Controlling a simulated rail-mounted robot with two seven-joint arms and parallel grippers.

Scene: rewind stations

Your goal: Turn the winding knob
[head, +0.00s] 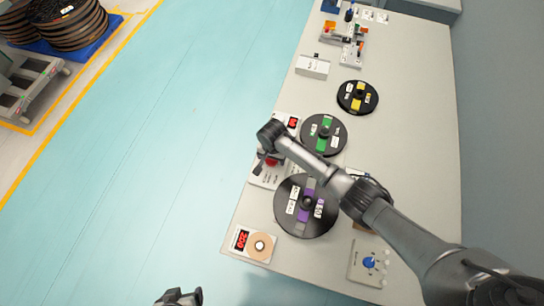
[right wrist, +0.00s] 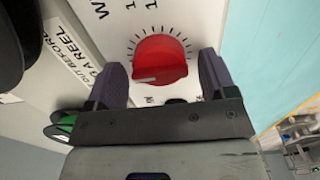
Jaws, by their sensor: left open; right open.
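A red round knob (right wrist: 160,58) with a white pointer line sits on a white panel (right wrist: 125,30), ringed by black tick marks. In the head view the red knob (head: 271,161) is partly hidden by my right arm. My right gripper (right wrist: 160,78) is open, with one dark finger on each side of the knob's near edge. I cannot tell whether either finger touches it. In the head view my right gripper (head: 260,164) is over the panel at the bench's left edge. My left gripper (head: 180,298) is open at the bottom edge, away from the bench and mostly cut off.
A reel with purple marks (head: 294,222) and a green-marked reel (head: 316,143) lie close to the panel. A yellow-marked reel (head: 347,97) is farther back. A box with a red display (head: 240,240) and a blue-knobbed plate (head: 360,275) are at the front.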

